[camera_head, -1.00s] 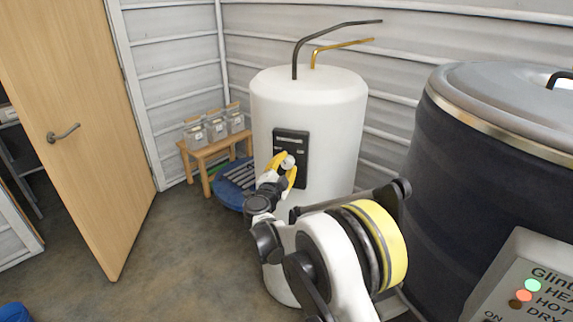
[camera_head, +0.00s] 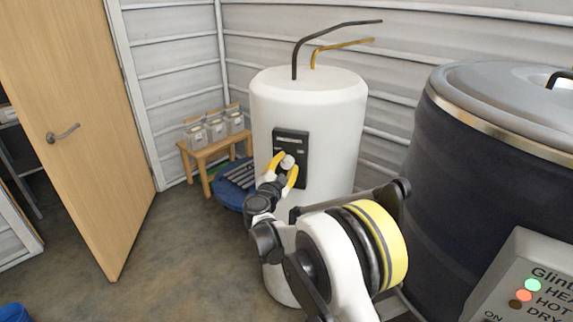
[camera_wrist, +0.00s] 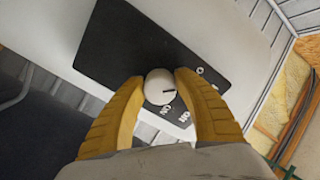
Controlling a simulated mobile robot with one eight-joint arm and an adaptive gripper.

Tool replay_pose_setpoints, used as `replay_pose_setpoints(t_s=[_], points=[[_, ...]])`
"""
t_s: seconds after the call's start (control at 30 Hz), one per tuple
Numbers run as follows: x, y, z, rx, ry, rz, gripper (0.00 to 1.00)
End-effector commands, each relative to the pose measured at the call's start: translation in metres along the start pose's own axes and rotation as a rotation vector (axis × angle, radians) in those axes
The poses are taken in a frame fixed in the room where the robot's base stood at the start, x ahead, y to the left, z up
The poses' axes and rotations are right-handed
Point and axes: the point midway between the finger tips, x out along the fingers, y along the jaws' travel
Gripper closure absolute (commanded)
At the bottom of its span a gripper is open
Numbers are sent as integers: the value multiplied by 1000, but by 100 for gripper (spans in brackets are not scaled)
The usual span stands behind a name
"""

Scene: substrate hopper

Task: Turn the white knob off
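The white knob (camera_wrist: 158,78) sits on a black control panel (camera_wrist: 125,43) on the front of the white tank (camera_head: 330,120). The knob also shows in the head view (camera_head: 287,161). Its dark pointer mark points right in the wrist view. Upside-down labels, including ON, lie below and right of it, partly hidden by a finger. My gripper (camera_wrist: 159,84) has its two yellow fingers on either side of the knob, with the tips appearing to touch it. It also shows in the head view (camera_head: 283,169).
A large dark vessel (camera_head: 460,170) with a grey lid and a lit control box (camera_head: 530,285) stands at right. A wooden stool (camera_head: 213,153) with several clear containers and a blue round object (camera_head: 232,190) stand left of the tank. A wooden door (camera_head: 80,120) is at far left.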

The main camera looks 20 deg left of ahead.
Motion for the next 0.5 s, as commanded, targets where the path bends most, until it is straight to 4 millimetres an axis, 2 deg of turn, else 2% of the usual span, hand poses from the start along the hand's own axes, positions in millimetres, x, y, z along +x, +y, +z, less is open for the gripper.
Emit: replay_pose_setpoints(t_s=[0.03, 0.07, 0.37, 0.5], points=[[0, 0, 0, 0, 0, 0, 46], [0, 0, 0, 0, 0, 0, 41], [-1, 0, 0, 1, 0, 0, 41], [-14, -1, 0, 1, -1, 0, 41]])
